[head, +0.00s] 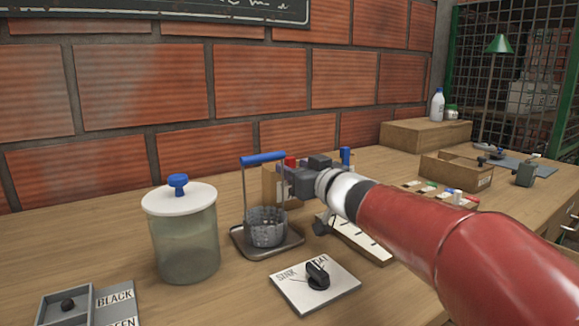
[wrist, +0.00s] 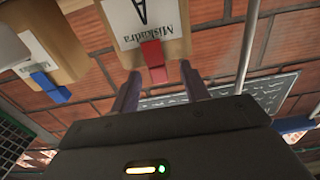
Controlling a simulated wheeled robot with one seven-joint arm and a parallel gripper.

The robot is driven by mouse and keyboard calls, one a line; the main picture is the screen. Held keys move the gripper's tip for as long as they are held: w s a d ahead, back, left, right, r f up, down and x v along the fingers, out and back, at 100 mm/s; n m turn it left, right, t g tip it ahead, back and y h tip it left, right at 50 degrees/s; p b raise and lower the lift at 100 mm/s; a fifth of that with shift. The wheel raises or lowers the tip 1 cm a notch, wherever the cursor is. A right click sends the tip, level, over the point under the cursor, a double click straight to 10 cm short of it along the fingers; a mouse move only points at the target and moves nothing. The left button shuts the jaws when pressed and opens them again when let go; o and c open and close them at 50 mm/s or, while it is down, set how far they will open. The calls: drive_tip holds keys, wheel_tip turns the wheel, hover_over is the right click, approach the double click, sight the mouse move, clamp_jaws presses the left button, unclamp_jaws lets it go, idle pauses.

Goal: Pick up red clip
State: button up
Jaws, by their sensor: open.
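The red clip (wrist: 152,58) sits on the edge of a tan packet (wrist: 150,25) with a white label reading "Miskadra A" in the wrist view. It shows as a small red patch (head: 291,160) behind my gripper in the head view. My gripper (wrist: 160,76) is open and empty, its two fingers pointing at the packet. The clip appears between the fingertips in the wrist view; I cannot tell whether it lies within their reach. In the head view my gripper (head: 285,180) hides much of the packet (head: 270,185).
A blue clip (wrist: 50,87) sits on another packet (wrist: 40,55). The wire basket (head: 265,228) with its blue handle (head: 263,158) stands close left of my gripper. A lidded jar (head: 185,240) stands farther left. A dial plate (head: 335,292) lies in front. The brick wall is behind.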

sight(292, 164)
drive_tip(key=shift+x, duration=1.55)
drive_tip(key=shift+r, duration=0.1)
drive_tip(key=shift+c, duration=0.4)
clamp_jaws()
